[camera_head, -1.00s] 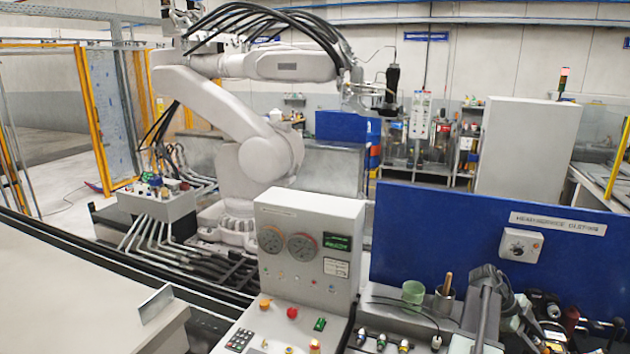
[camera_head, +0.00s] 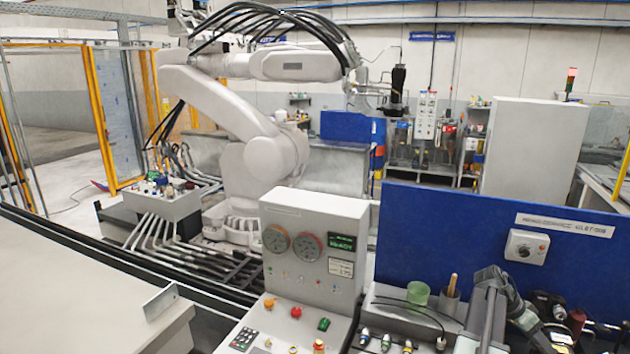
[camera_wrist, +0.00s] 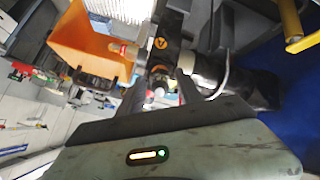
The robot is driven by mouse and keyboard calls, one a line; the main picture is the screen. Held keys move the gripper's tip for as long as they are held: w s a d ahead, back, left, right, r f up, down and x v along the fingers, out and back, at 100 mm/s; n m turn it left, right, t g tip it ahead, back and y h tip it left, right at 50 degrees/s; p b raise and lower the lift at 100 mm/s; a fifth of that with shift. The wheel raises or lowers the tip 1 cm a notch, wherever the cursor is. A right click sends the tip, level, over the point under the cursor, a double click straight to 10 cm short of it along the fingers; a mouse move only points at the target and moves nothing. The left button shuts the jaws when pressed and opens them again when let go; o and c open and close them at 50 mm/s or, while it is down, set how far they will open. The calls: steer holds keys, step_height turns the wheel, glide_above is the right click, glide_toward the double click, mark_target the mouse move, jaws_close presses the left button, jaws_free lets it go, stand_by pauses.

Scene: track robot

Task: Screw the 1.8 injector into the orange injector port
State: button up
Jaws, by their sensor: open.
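Several small fittings with coloured caps (camera_head: 385,341), possibly injectors, stand in a row on the grey bench in the head view. Their markings are too small to read, so I cannot tell which is the 1.8 injector. I cannot identify the orange injector port for sure. My gripper (camera_wrist: 160,92) is open in the wrist view, with its dark fingers pointing at cluttered hardware. A small pale, rounded part shows between the fingertips; I cannot tell if they touch it. My arm shows at the lower right of the head view, and its gripper end is not clear there.
An orange bin (camera_wrist: 82,48) lies upper left in the wrist view. A control box with gauges (camera_head: 312,245) stands left of the fittings. A white robot arm (camera_head: 235,120) stands beyond.

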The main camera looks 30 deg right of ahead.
steer(key=n, duration=1.2)
jaws_close()
stand_by(0.4)
